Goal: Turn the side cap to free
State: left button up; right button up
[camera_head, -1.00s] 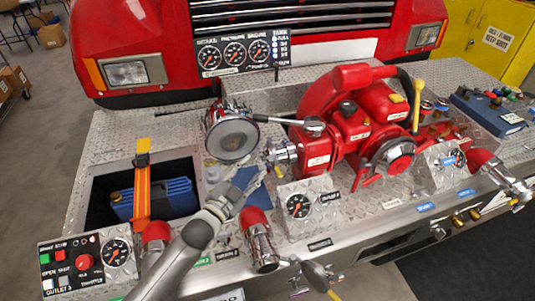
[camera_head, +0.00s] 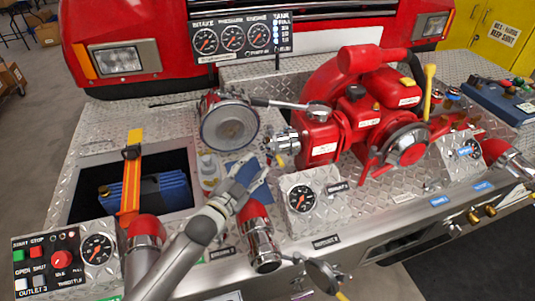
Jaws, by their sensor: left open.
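The red pump (camera_head: 355,120) stands right of centre on the metal deck. A small chrome fitting (camera_head: 283,140) sticks out of its left side. A large round chrome cap (camera_head: 230,125) faces forward to the left of the pump, with a long lever behind it. I cannot tell for sure which one is the side cap. My left gripper (camera_head: 262,168) is open, below the large cap and just left of the side fitting. It looks apart from both, and its fingertips are small and hard to make out. My right gripper is out of view.
A red-and-chrome outlet (camera_head: 260,240) stands close under my gripper. A recess with a blue case (camera_head: 150,194) and an orange strap lies at left. A gauge panel (camera_head: 315,205) is below the pump. A control panel (camera_head: 62,262) is at front left.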

aim_at(270, 147)
pick_arm(q)
jog(key=b+x, duration=0.2)
jog(key=x, duration=0.2)
jog(key=b+x, duration=0.3)
jog(key=x, duration=0.1)
jog(key=shift+w+f, duration=0.2)
jog(key=shift+f, duration=0.05)
jog(key=shift+w+d+r+b, duration=0.2)
jog(key=shift+w+d+b, duration=0.1)
jog(key=shift+w, duration=0.1)
jog(key=shift+c, duration=0.5)
grip_shut()
